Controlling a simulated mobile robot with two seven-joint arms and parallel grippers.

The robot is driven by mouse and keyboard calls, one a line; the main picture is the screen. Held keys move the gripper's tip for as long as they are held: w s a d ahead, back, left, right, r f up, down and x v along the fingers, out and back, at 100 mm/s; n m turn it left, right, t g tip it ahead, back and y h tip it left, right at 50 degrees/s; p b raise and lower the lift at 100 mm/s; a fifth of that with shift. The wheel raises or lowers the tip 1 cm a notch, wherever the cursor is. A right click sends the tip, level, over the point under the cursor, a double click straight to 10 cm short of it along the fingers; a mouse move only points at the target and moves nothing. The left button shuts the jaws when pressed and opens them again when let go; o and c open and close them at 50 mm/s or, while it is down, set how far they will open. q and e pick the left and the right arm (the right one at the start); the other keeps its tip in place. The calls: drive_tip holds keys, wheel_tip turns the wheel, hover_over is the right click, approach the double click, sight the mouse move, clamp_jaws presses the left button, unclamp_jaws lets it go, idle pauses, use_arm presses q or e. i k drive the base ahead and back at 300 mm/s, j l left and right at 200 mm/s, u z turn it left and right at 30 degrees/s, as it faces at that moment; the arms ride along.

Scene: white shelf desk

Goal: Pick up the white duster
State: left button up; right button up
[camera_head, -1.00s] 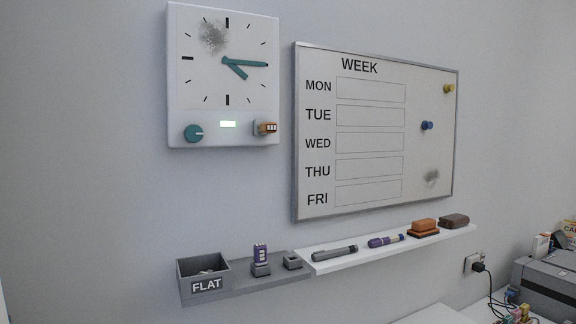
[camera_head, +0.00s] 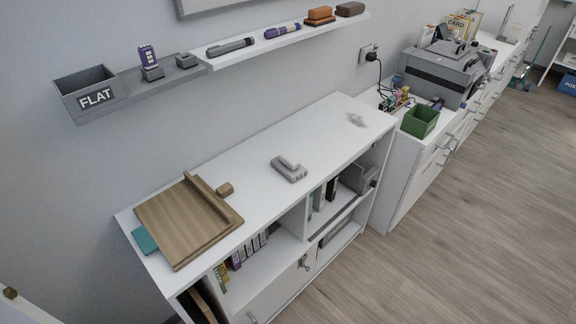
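A small whitish object (camera_head: 356,119) with an uneven shape lies near the far right end of the white shelf desk's top (camera_head: 325,135). It may be the white duster, but it is too small to tell for sure. A light grey, blocky object (camera_head: 290,169) sits near the middle of the same top. Neither of my grippers is in view.
A wooden board (camera_head: 170,225) lies on the desk's left end, with a teal item under its edge. A wall ledge (camera_head: 285,40) above holds markers and brown erasers. A green box (camera_head: 420,121) and printer (camera_head: 440,75) stand at right.

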sight(287, 166)
drive_tip(key=i+l, duration=0.25)
drive_tip(key=l, duration=0.15)
drive_tip(key=i+l+u, duration=0.1)
drive_tip(key=i+l, duration=0.45)
drive_tip(key=l, duration=0.3)
drive_tip(key=u, duration=1.85)
drive_tip(key=l, duration=0.1)
